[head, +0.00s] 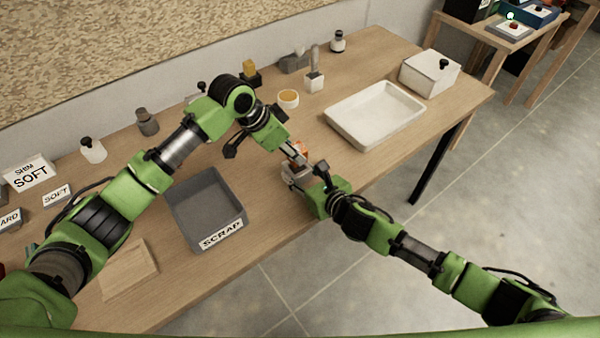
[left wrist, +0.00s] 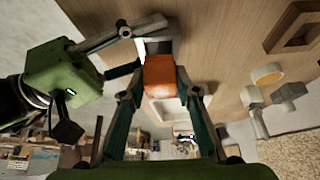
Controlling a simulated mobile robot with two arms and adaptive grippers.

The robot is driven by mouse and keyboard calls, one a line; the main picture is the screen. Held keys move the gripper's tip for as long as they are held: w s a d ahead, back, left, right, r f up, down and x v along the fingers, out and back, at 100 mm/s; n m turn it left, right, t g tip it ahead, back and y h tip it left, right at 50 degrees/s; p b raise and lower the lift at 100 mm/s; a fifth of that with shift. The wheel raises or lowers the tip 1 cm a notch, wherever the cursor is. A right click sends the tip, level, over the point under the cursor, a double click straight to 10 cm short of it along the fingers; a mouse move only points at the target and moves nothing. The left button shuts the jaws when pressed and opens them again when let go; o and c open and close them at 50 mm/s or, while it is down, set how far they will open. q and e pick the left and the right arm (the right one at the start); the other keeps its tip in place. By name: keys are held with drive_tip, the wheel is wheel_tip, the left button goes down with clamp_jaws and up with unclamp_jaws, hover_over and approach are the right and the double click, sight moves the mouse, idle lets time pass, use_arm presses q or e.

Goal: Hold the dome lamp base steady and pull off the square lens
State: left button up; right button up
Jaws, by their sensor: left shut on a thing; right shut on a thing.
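The orange square lens (head: 299,148) is near the table's front edge, right of the scrap tray, and mostly hidden by my grippers. My left gripper (head: 294,153) reaches down from above and is shut on the lens. In the left wrist view the lens (left wrist: 159,76) sits between the left fingertips (left wrist: 158,90). The pale lamp base (head: 292,175) is beside and below the lens, partly covered. My right gripper (head: 303,170) comes in from the right and is shut on the base. I cannot tell whether lens and base still touch.
A grey tray marked SCRAP (head: 178,215) stands left of the grippers. A white tray (head: 335,128) and a white box with a black knob (head: 428,75) are at the right. A small round cup (head: 288,101) and several small items line the back. A wooden board (head: 128,270) lies front left.

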sight(299, 146)
use_arm(q)
drive_tip(key=shift+r, duration=0.1)
drive_tip(key=shift+r, duration=1.9)
use_arm(e)
drive_tip(key=o, duration=1.4)
drive_tip(key=shift+o, duration=0.2)
drive_tip(key=shift+s+d, duration=0.1)
